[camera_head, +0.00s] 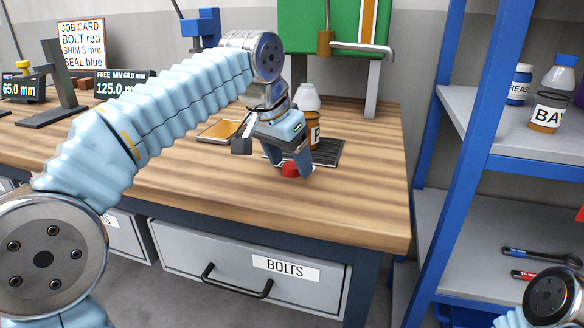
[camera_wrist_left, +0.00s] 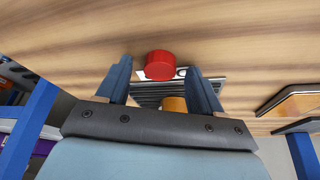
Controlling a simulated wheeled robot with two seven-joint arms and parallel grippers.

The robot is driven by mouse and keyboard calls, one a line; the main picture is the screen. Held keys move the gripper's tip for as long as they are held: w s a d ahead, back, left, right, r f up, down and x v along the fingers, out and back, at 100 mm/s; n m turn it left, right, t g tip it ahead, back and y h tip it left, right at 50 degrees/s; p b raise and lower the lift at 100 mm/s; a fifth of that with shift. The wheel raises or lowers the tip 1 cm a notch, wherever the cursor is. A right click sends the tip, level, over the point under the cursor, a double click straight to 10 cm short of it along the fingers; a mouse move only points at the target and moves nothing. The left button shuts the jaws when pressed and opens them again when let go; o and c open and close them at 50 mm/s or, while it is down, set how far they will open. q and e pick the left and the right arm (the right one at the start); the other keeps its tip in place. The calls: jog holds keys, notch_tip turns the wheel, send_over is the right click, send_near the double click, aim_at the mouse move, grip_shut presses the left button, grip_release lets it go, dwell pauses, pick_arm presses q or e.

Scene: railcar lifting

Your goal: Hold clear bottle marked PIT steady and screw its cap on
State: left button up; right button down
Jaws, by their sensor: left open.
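The clear bottle (camera_head: 308,98) stands upright on a dark ribbed mat (camera_head: 328,152) on the bench. It has a pale top and amber contents; my left gripper hides most of its label, leaving one letter. A red cap (camera_head: 291,170) is at the mat's front edge, and it also shows in the left wrist view (camera_wrist_left: 160,66). My left gripper (camera_head: 288,162) points down in front of the bottle, fingers apart, with the cap at the fingertips. I cannot tell whether they touch it. An amber patch (camera_wrist_left: 174,104) shows between the fingers in the wrist view. My right gripper is out of view.
A flat tan-topped item (camera_head: 218,130) lies left of the mat. A grey stand (camera_head: 373,80) rises behind it. A blue-framed shelf (camera_head: 470,100) at right holds a bottle marked BA (camera_head: 548,108) and a blue jar (camera_head: 520,86). The bench front is clear above the BOLTS drawer (camera_head: 250,270).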

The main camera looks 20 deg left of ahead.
pick_arm(q)
jog(key=shift+f, duration=0.25)
jog(key=shift+c, duration=0.3)
jog(key=c, duration=1.1)
jog(key=shift+w+r, duration=0.1)
jog(key=shift+r, duration=0.05)
